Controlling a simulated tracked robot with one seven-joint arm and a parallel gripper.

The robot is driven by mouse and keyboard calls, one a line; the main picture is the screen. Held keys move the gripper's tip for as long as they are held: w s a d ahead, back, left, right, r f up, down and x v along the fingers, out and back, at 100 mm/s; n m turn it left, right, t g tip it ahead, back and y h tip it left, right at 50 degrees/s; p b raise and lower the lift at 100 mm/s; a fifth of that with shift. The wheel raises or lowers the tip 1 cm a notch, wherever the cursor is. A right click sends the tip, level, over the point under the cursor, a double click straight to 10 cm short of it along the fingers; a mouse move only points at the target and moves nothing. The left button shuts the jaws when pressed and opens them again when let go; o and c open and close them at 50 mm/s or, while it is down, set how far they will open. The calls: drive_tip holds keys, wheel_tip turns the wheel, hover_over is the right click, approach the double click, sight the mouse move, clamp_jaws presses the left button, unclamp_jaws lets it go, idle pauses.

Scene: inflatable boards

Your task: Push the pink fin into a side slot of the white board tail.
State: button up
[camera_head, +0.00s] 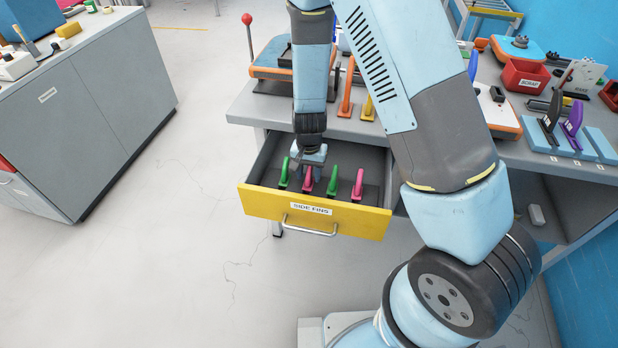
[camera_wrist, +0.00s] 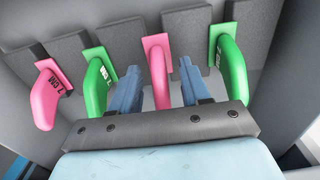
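A pink fin (camera_head: 307,182) stands in the open yellow-fronted drawer (camera_head: 258,207), labelled SIDE FINS. In the wrist view the pink fin (camera_wrist: 158,72) rises between the two fingers of my gripper (camera_wrist: 160,92). The fingers are apart, with a gap visible on each side of the fin. In the head view my gripper (camera_head: 308,158) is low in the drawer and partly hides this fin. A white board end with an orange edge (camera_head: 504,122) lies on the bench at right, partly behind my arm. I cannot make out its slots.
Green fins (camera_head: 283,173) (camera_head: 332,180) stand on both sides of the pink one, with another pink fin (camera_head: 358,185) at right. Drawer walls surround them. A blue rack (camera_head: 566,141) with black and purple fins and a red bin (camera_head: 526,76) are on the bench.

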clamp_jaws()
drive_tip(key=shift+r, duration=0.1)
idle(0.3)
